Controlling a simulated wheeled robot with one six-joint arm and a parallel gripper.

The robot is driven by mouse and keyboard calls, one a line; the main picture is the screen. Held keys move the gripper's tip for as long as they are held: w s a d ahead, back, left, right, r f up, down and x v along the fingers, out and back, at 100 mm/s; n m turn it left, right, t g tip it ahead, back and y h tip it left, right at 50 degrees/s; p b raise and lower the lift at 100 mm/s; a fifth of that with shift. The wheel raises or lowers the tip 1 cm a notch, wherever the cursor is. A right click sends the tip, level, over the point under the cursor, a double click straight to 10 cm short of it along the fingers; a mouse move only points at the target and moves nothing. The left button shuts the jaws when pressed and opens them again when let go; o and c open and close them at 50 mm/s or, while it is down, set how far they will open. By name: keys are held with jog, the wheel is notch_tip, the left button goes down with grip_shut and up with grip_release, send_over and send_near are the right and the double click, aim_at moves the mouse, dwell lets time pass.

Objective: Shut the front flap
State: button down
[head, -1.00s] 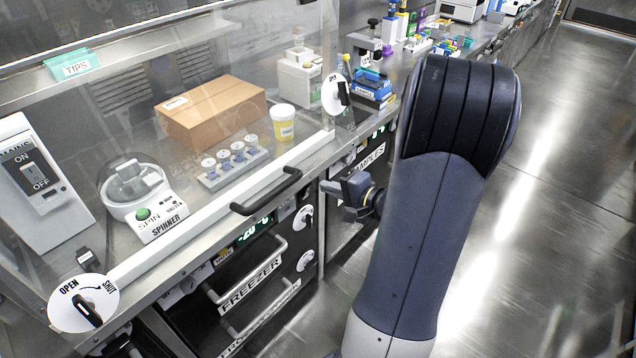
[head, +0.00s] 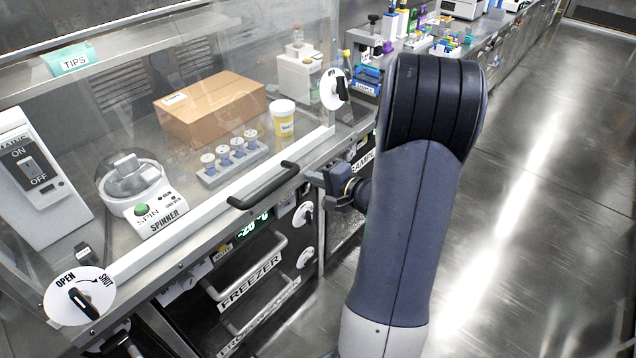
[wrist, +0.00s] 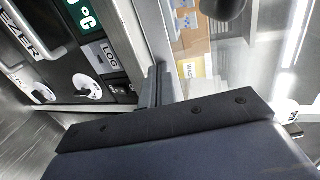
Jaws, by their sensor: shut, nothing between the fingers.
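The front flap is a clear pane with a white lower rail (head: 215,222) and a black bar handle (head: 263,187). Whether it sits fully down is hard to tell. A round white OPEN/SHUT dial (head: 80,295) with a black lever is at its lower left, and a similar dial (head: 334,90) is at its right end. My gripper (head: 314,177) is shut and empty, just right of the handle's right end, with a small apparent gap. In the wrist view its fingertips (wrist: 158,85) point at the cabinet front, and a dark rounded piece, perhaps the handle (wrist: 222,8), shows at the top.
Behind the pane are a cardboard box (head: 210,108), a yellow-labelled cup (head: 283,122), a vial rack (head: 232,165) and a spinner (head: 140,195). Below are freezer drawer handles (head: 255,275) and knobs. A bench with lab items runs to the back; the floor at right is clear.

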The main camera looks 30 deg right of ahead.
jog(key=w+a+f+t+b, duration=0.2)
jog(key=w+b, duration=0.5)
jog(key=b, duration=0.3)
jog(key=shift+a+y, duration=0.2)
jog(key=shift+y, duration=0.2)
